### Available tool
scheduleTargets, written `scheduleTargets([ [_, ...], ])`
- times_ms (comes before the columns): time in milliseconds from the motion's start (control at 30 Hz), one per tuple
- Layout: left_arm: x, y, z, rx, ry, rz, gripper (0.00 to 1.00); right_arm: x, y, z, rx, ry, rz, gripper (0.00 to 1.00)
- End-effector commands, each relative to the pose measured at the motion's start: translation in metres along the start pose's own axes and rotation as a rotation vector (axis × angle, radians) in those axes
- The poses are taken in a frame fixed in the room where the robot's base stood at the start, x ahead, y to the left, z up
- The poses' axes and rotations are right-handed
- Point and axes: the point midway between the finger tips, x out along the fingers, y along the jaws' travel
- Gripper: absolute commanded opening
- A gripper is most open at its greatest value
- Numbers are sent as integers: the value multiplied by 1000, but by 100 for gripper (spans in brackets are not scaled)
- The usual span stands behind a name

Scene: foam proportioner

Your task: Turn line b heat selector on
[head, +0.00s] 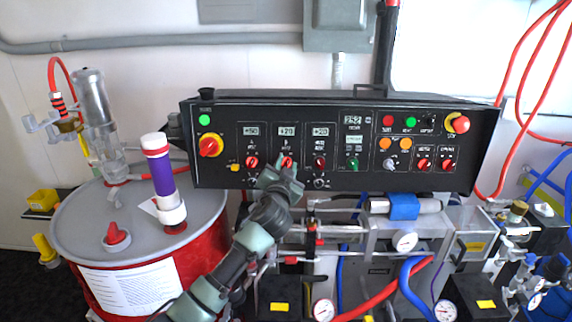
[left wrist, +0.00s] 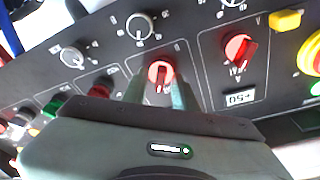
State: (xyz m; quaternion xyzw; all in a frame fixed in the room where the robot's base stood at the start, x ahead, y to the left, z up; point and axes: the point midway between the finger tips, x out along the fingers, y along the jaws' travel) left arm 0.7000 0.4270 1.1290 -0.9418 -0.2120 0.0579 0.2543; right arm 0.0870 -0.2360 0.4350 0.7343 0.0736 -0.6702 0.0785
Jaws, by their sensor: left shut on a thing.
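The line B heat selector (head: 286,161) is a red knob under the middle "+20" display on the black control panel (head: 420,180). In the left wrist view the selector (left wrist: 159,73) looks bright red and shows between my two fingers. My left gripper (head: 281,169) is shut on it, with a finger on each side, and partly covers it in the head view. The left gripper also shows in the left wrist view (left wrist: 156,92). The selector's exact pointer position is hard to read. My right gripper is not in view.
A similar red knob (head: 252,162) sits just left of the selector, and a dark red one (head: 320,163) just right. A red-yellow main switch (head: 210,146) is further left. A drum (head: 75,225) stands at left; hoses and gauges (head: 405,242) fill the space below the panel.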

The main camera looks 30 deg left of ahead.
Motion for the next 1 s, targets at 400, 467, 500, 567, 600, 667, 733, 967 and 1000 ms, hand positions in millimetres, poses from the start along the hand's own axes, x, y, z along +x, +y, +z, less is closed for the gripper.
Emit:
scheduleTargets([
  [400, 0, 2, 3, 3, -6, 3, 32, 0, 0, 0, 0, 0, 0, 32],
  [467, 0, 2, 2, 3, -5, 2, 32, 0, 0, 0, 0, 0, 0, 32],
  [500, 0, 1, 2, 2, -4, 2, 32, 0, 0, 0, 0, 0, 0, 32],
  [567, 0, 1, 2, 2, -3, 1, 32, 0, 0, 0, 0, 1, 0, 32],
  [600, -1, 1, 2, 2, -3, 1, 32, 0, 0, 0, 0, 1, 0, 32],
  [667, -3, 1, 2, 2, -2, 1, 32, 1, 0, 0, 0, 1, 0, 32],
  [733, -10, 2, 2, 1, -1, 2, 32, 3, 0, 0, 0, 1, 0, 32],
  [967, -46, 3, 4, 1, -2, 3, 32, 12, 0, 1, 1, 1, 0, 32],
  [1000, -52, 3, 4, 1, -3, 3, 32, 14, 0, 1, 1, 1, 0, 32],
])
